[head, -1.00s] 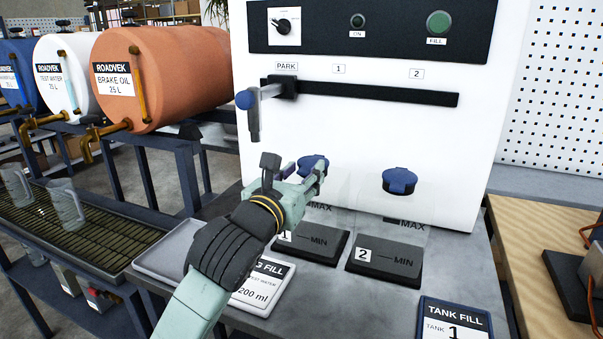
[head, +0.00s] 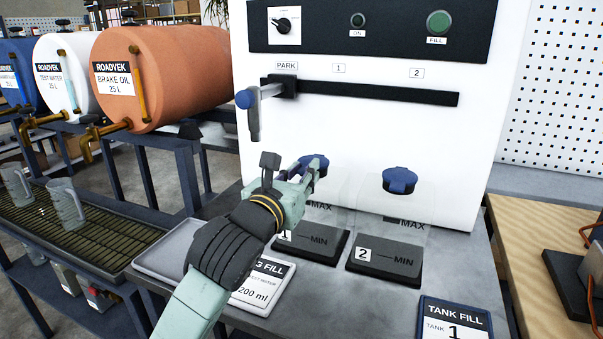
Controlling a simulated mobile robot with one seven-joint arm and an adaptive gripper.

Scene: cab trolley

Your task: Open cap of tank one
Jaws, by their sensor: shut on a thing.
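The blue cap of tank one (head: 316,162) is at the centre, on the tank above the black base marked 1 (head: 310,241). My gripper (head: 308,178) reaches it from the lower left. Its fingers are shut on the near edge of the cap and hide part of it. The clear tank one is hard to make out behind my gripper. A second blue cap (head: 399,180) sits on tank two, to the right, above the black base marked 2 (head: 384,261).
A filling arm with a nozzle (head: 254,115) hangs at PARK on the black rail, left above the caps. A TANK FILL card (head: 452,318) lies at the front right. A grey tray (head: 176,250) and a partly hidden card (head: 262,285) lie left. Barrels (head: 165,80) stand at the far left.

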